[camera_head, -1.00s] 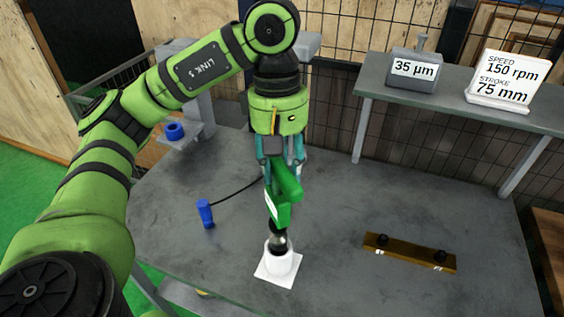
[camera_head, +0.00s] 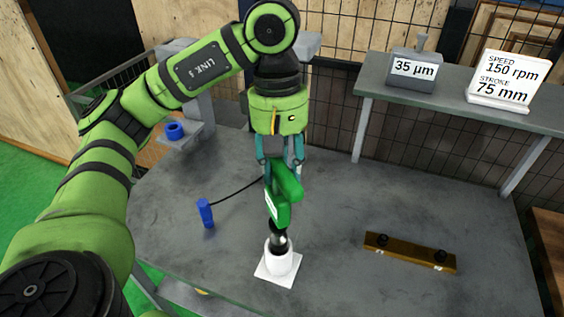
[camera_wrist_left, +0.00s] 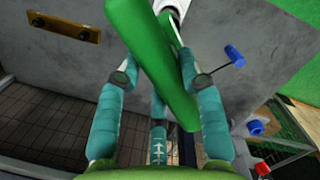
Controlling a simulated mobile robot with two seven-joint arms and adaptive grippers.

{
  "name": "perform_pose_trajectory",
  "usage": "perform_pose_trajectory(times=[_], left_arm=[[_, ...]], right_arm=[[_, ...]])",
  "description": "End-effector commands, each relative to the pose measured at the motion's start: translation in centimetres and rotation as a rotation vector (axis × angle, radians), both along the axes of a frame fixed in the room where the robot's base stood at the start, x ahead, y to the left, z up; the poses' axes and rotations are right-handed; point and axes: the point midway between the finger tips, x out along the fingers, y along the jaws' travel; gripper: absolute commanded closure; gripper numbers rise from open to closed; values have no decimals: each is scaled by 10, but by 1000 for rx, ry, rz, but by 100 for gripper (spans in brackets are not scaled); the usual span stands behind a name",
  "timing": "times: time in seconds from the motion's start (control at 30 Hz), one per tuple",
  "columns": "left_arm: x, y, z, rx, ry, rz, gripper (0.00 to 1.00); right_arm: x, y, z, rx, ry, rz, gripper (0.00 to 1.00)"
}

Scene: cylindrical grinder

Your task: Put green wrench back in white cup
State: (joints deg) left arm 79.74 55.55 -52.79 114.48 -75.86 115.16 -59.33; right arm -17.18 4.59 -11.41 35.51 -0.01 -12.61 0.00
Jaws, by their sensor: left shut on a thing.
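The green wrench (camera_head: 284,194) is a chunky green tool with a dark round lower end. My left gripper (camera_head: 281,172) is shut on its upper part and holds it roughly upright. The white cup (camera_head: 281,262) stands on a square white base on the grey table, directly below the wrench. The wrench's dark lower end is at the cup's mouth; I cannot tell how deep it sits. In the left wrist view the green wrench (camera_wrist_left: 155,60) lies between the teal fingers, and the white cup (camera_wrist_left: 178,6) shows partly at the top edge. My right gripper is out of view.
A blue cylinder (camera_head: 205,213) with a black cable is left of the cup on the table (camera_head: 340,205). A brass bar (camera_head: 410,252) with black knobs lies to the right. A raised shelf (camera_head: 450,100) holds a 35 µm block and a white sign (camera_head: 507,82).

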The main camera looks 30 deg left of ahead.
Motion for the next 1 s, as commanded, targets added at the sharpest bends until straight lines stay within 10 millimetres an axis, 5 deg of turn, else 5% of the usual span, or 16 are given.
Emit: perform_pose_trajectory(times=[1.0], left_arm=[[0,0,-22,-1,-2,-1,100]], right_arm=[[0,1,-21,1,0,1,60]])
